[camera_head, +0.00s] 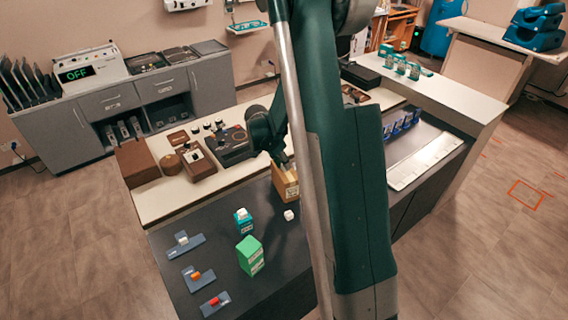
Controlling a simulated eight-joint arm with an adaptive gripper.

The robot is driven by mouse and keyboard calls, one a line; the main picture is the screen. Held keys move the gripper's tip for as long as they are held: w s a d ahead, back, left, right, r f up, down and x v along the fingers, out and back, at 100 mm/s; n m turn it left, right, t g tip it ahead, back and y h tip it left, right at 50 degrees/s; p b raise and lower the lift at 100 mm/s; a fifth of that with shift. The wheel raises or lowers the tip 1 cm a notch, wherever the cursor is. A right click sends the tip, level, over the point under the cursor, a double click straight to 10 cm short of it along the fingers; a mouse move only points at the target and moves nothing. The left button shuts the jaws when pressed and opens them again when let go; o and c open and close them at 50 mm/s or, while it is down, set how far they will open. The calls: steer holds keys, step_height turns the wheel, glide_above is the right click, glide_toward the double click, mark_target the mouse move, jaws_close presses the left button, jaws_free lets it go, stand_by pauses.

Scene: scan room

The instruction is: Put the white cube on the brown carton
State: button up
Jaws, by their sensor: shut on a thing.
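My gripper (284,160) is at the top of the brown carton (286,184) and is shut on it, as far as the small view shows. My arm hides part of this spot, and I cannot tell whether the carton is clear of the table. A small white cube (289,215) lies on the dark tabletop just in front of the carton, apart from my gripper. Another white-topped block (242,213) sits on a teal base to the left, and a small white piece (182,238) is on a blue-grey holder.
A green box (250,255) stands on the dark table (215,268), left of the white cube. Holders with orange (195,275) and red (214,301) pieces lie near the left edge. Brown and dark devices (233,145) stand behind. My arm covers the table's middle.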

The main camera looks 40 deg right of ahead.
steer(key=o, duration=0.7)
steer(key=shift+f, duration=0.1)
steer(key=shift+o, duration=0.2)
steer(key=v, duration=1.2)
steer(key=shift+a+r, duration=0.1)
steer(key=shift+r, duration=0.15)
